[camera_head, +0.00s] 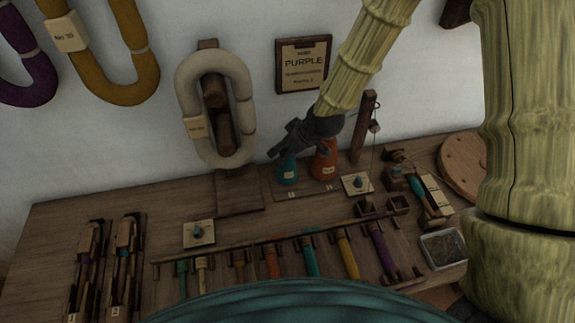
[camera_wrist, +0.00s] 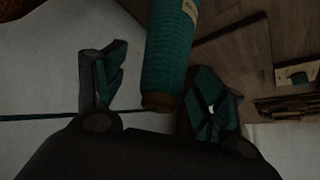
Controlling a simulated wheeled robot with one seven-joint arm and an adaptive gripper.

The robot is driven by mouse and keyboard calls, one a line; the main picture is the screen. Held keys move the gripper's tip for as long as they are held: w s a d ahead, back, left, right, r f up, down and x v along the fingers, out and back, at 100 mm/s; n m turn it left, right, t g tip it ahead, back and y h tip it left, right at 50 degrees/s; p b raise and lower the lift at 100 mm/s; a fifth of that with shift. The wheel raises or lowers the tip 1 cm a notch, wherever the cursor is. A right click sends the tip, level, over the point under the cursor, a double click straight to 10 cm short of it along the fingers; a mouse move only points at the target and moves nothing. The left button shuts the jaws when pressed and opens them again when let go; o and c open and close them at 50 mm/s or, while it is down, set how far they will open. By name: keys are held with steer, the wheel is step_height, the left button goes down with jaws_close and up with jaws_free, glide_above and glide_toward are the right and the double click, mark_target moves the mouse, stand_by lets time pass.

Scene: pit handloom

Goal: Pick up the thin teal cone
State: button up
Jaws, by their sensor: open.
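The thin teal cone (camera_head: 287,171) stands upright with a pale label on a low board at the back of the table, left of an orange cone (camera_head: 325,163). My gripper (camera_head: 285,148) is open just above the teal cone and overlaps its top in the head view. In the wrist view the teal cone (camera_wrist: 170,52) lies between the two spread fingers, its brown tip towards the palm. No finger clearly touches it. Its lower end runs out of the wrist view.
A wooden post (camera_head: 363,128) stands right of the orange cone, near a small pale plate (camera_head: 356,184). A cream yarn hank (camera_head: 183,88) hangs at the left. A rack (camera_head: 250,243) of several coloured spools lies in front. Bare table (camera_head: 110,195) shows at left.

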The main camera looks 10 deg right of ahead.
steer(key=shift+x, duration=1.55)
steer(key=shift+a, duration=0.1)
steer(key=c, duration=1.3)
steer(key=shift+r, duration=0.15)
steer(key=shift+c, duration=0.2)
